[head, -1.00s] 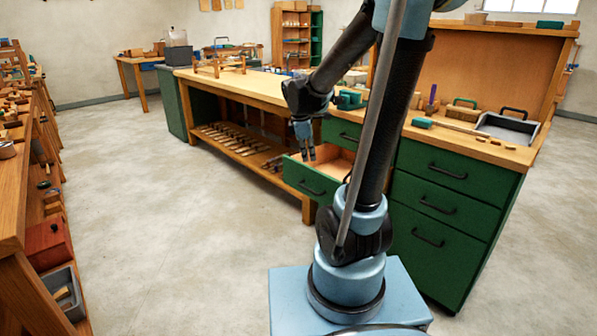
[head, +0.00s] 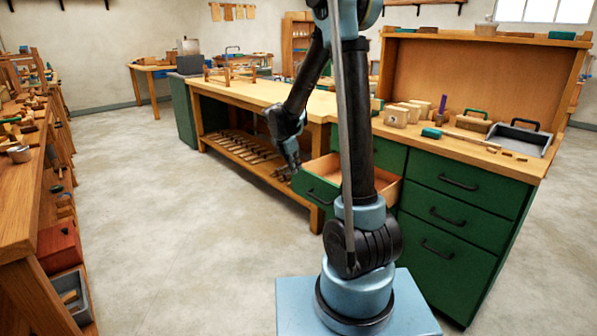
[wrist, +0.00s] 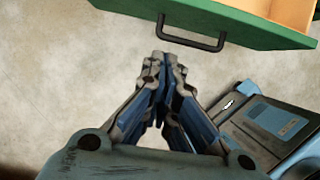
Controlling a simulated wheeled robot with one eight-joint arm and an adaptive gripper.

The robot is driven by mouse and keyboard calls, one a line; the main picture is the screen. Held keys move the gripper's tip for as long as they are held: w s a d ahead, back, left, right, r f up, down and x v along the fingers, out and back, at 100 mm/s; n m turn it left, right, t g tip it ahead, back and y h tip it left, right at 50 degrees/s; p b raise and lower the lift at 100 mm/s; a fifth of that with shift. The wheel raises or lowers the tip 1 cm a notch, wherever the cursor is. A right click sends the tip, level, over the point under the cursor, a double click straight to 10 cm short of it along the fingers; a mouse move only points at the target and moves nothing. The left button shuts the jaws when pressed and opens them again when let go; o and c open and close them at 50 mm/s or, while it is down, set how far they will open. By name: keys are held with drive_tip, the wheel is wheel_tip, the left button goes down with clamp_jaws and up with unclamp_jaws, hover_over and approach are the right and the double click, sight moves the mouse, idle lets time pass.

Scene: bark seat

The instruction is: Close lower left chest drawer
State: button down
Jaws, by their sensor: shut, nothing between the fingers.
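The lower left chest drawer (head: 317,187) has a green front with a dark handle and a wooden inside. It stands pulled out of the green chest (head: 447,200), and my arm hides part of it. My gripper (head: 294,168) is beside the drawer's left front corner, above the floor. In the wrist view, the drawer's green front (wrist: 200,22) and black handle (wrist: 192,35) lie just beyond the fingertips. The gripper (wrist: 162,60) is shut and empty there, with no clear contact with the handle.
The wooden bench (head: 258,93) with a lower shelf of tools (head: 243,147) stands left of the drawer. The chest top carries wooden blocks (head: 403,113) and a grey tray (head: 518,138). Another bench (head: 22,180) runs along the left. The floor (head: 170,230) between is clear.

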approach(308, 192)
wheel_tip(308, 192, down, 2)
drive_tip(key=shift+w+d+f, duration=0.1)
drive_tip(key=shift+w+d, duration=1.25)
drive_tip(key=shift+d, duration=0.15)
